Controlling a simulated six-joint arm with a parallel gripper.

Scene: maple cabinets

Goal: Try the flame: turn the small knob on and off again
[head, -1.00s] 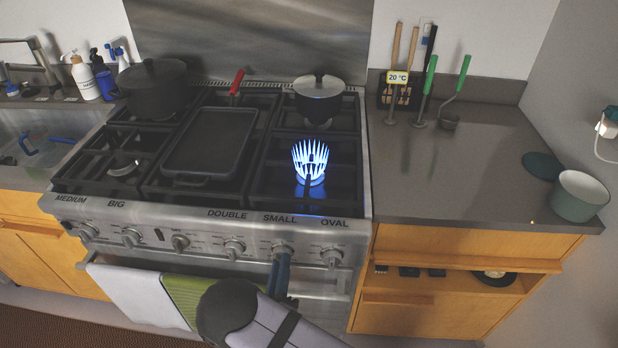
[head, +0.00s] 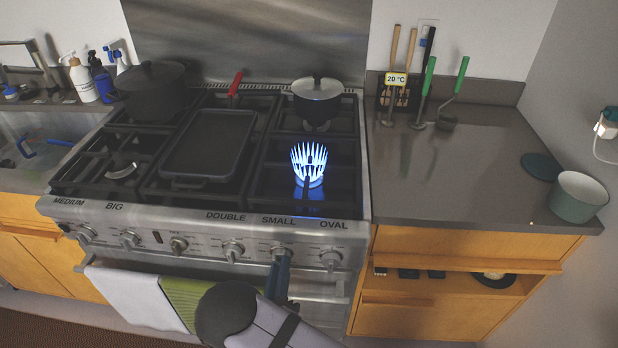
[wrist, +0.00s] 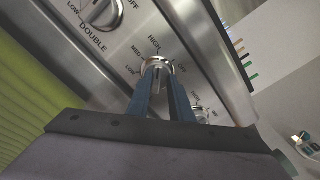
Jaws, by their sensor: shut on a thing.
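The small knob (head: 281,249) is on the stove's front panel under the label SMALL. My gripper (head: 281,266) reaches up to it from below. In the wrist view my gripper's blue fingers (wrist: 160,80) are shut on the small knob (wrist: 157,64), on both sides of its grip. The knob's pointer is mostly hidden between the fingers. HIGH, MED and OFF markings show around it. A tall blue flame (head: 309,165) burns on the front right burner.
The double knob (head: 233,249) and oval knob (head: 330,259) flank the small knob. A pot (head: 318,98) stands behind the flame, and a griddle (head: 208,143) lies to its left. A white towel (head: 133,297) and a green towel (head: 187,297) hang below the panel.

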